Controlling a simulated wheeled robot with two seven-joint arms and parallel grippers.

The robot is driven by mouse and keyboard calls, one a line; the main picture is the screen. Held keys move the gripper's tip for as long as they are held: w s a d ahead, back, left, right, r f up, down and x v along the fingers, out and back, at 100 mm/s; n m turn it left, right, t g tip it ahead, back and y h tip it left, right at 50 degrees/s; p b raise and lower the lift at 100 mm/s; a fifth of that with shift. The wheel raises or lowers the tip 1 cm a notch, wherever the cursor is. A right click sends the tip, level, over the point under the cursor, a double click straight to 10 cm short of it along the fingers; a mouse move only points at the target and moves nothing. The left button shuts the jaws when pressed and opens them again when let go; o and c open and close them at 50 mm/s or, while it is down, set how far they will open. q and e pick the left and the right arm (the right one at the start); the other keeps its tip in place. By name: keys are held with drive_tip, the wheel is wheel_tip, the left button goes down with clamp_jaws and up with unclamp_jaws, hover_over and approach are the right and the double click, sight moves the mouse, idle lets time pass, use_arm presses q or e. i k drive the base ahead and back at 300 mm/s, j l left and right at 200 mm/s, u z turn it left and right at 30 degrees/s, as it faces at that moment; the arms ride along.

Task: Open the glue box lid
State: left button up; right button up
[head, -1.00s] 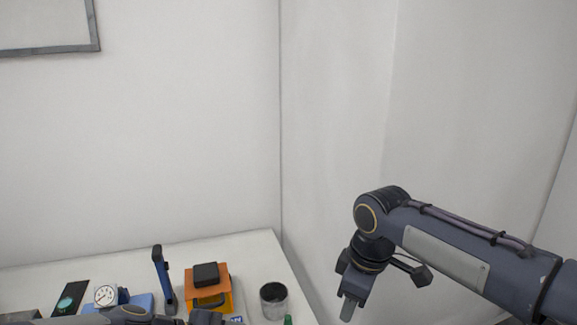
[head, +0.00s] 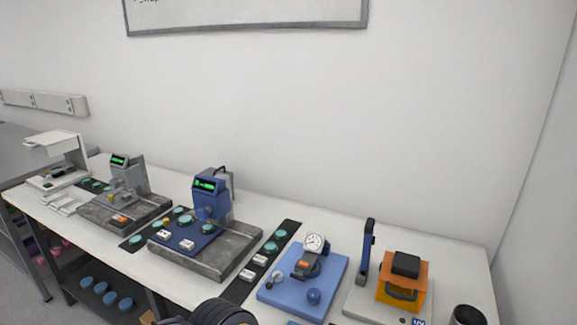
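No box in the head view is plainly marked as a glue box. An orange box (head: 423,274) with a black block (head: 406,264) on top and a dark curved handle (head: 401,293) on its front stands at the right of the table. I cannot tell whether it has a lid that is open or shut. A small "UV" label (head: 418,322) lies in front of it. Only a dark rounded part of my own arm shows at the bottom edge. Neither gripper is in view.
A blue upright post (head: 366,251) stands just left of the orange box. A dial gauge (head: 315,243) stands on a blue plate (head: 274,294). A dark cup (head: 467,315) is at the lower right. Two instruments with green displays stand further left on the white table (head: 455,256).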

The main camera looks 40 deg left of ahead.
sight(212, 171)
drive_tip(key=u, duration=2)
drive_tip(key=i+j, duration=0.25)
drive_tip(key=j, duration=0.15)
drive_tip(key=i+j+z, duration=0.15)
drive_tip(key=j, duration=0.25)
drive_tip(key=i+j, duration=0.3)
drive_tip(key=i+j+z, duration=0.1)
drive_tip(key=j, duration=0.4)
drive_tip(key=i+j+z, duration=0.1)
drive_tip(key=i+j, duration=0.2)
drive_tip(key=j, duration=0.15)
drive_tip(key=i+j, duration=0.2)
drive_tip(key=j, duration=0.25)
drive_tip(key=i+j+z, duration=0.1)
drive_tip(key=j, duration=0.35)
drive_tip(key=i+j+z, duration=0.1)
drive_tip(key=i+j, duration=0.15)
drive_tip(key=j, duration=0.2)
drive_tip(key=i+l, duration=0.35)
drive_tip(key=l, duration=0.2)
